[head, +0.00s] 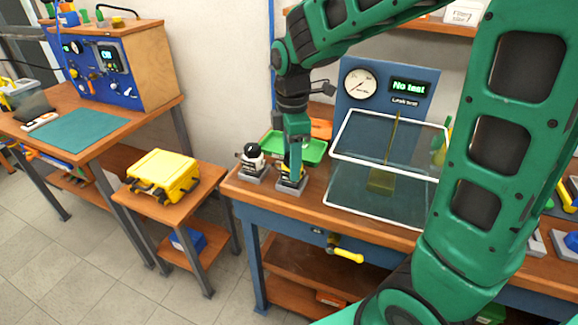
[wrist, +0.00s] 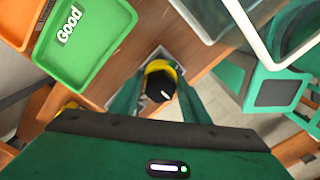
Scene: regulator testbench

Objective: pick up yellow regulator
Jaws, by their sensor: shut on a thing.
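The yellow regulator (head: 287,169) sits on a small grey stand (head: 290,185) at the left part of the blue-framed bench. In the wrist view, the yellow regulator (wrist: 158,70) shows its yellow ring and black knob from above. My gripper (head: 293,160) reaches down over it from above. In the wrist view my gripper (wrist: 160,98) has its two green fingers on either side of the regulator, shut on it. The regulator's lower part is partly hidden by the fingers and knob. I cannot tell whether it is clear of the stand.
A white regulator (head: 252,158) on its own stand is close on the left. A green tray (head: 312,151), marked "Good" in the wrist view (wrist: 85,40), and an orange tray (head: 321,129) lie behind. A glass-lidded test box (head: 385,205) stands on the right.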

